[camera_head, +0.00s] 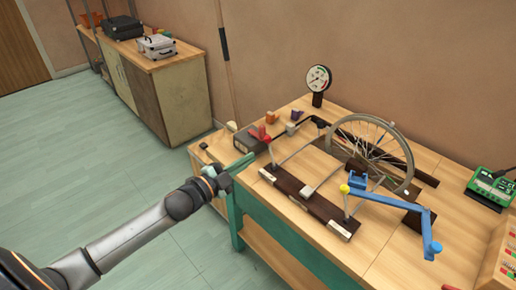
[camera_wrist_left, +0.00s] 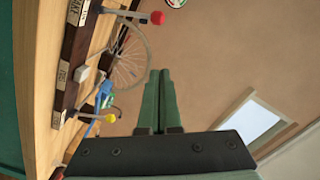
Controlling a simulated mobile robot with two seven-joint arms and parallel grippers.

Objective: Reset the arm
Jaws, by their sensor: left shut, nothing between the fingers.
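My left arm (camera_head: 130,232) reaches in from the lower left. Its left gripper (camera_head: 243,161) has green fingers, shut with nothing between them, held in the air by the left edge of the workbench (camera_head: 352,258). In the left wrist view the two fingers (camera_wrist_left: 159,75) lie together and point up at the bare wall. The gripper is to the left of the dark wooden base (camera_head: 305,202) of a wheel device and looks apart from it. My right gripper is not in view.
A bicycle wheel (camera_head: 372,150) stands on the bench, with a red-knobbed lever (camera_head: 261,133), a yellow-knobbed lever (camera_head: 345,189) and a blue crank (camera_head: 398,204). A dial gauge (camera_head: 318,79) is behind, a green meter (camera_head: 490,187) right. Floor at left (camera_head: 80,165) is clear.

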